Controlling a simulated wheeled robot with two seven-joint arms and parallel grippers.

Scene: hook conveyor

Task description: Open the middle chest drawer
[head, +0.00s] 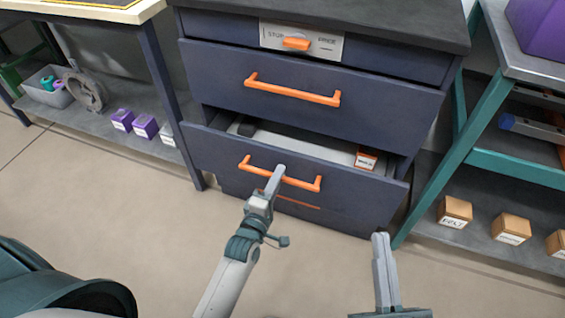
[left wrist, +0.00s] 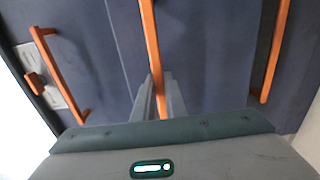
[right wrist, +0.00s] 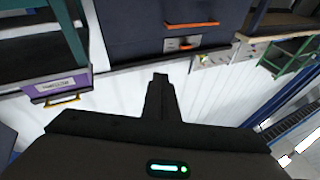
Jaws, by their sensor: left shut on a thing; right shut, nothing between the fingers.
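The dark blue chest (head: 310,60) stands at the top centre of the head view. Its middle drawer (head: 225,150) is pulled partly out, and its light interior shows. The drawer's orange bar handle (head: 300,184) has my left gripper (head: 276,174) shut on it near the middle. In the left wrist view the handle (left wrist: 152,50) runs between the left fingers (left wrist: 160,100). Inside the drawer are a small orange box with a white label (head: 367,159) and a dark item (head: 246,128). My right gripper (head: 381,240) is shut and empty, low and right of the drawer.
The upper drawer with its orange handle (head: 292,90) is shut. The bottom drawer's handle (head: 297,203) shows just below the open drawer. A left shelf (head: 110,138) holds purple boxes (head: 145,126). A right shelf holds orange-brown boxes (head: 455,211). The floor in front is clear.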

